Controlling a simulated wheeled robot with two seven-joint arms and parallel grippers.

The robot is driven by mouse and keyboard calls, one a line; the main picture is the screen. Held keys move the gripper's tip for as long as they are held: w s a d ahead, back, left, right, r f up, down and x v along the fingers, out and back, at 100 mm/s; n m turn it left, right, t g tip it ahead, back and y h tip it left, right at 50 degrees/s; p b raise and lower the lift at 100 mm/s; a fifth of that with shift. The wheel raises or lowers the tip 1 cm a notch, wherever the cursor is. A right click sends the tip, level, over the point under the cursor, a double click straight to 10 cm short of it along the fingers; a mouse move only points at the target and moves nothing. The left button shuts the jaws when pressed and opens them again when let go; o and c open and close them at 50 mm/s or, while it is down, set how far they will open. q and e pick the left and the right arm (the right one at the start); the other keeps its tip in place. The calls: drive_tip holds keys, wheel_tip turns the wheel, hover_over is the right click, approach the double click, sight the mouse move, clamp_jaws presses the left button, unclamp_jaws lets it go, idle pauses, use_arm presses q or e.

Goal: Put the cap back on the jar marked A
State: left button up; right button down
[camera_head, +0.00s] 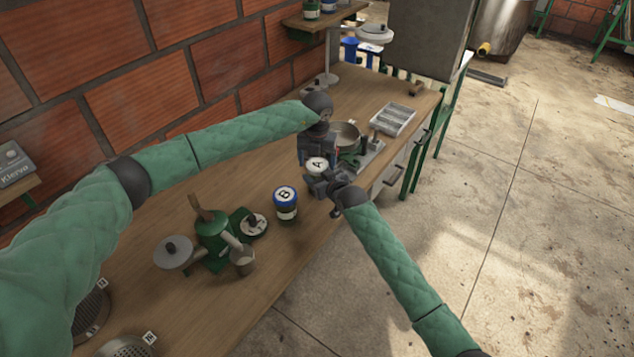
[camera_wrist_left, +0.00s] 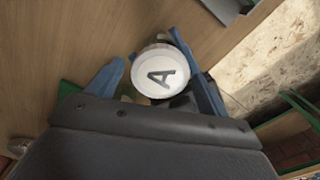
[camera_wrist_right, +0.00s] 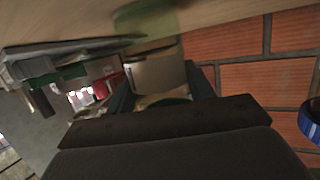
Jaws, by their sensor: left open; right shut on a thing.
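The white cap marked A (camera_head: 317,164) shows face up at the far middle of the bench. In the left wrist view the cap (camera_wrist_left: 160,73) lies between the blue fingers, closer to the right one. My left gripper (camera_head: 316,155) is open around it. My right gripper (camera_head: 325,182) is just below the cap in the head view, shut on a pale jar body (camera_wrist_right: 158,74) that shows between its fingers in the right wrist view. My grippers hide most of the jar, and I cannot tell whether the cap sits on it.
A blue-lidded jar marked B (camera_head: 285,202) stands nearby on the wooden bench (camera_head: 190,300). A green pulper-like device (camera_head: 212,238) is nearer. A metal bowl (camera_head: 345,134) and a grey tray (camera_head: 393,119) are beyond my grippers. A brick wall (camera_head: 130,95) bounds the left side.

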use_arm(q)
drive_tip(key=c, duration=1)
drive_tip(key=o, duration=1.1)
drive_tip(key=shift+r, duration=2.3)
drive_tip(key=o, duration=0.4)
drive_tip(key=shift+c, duration=0.2)
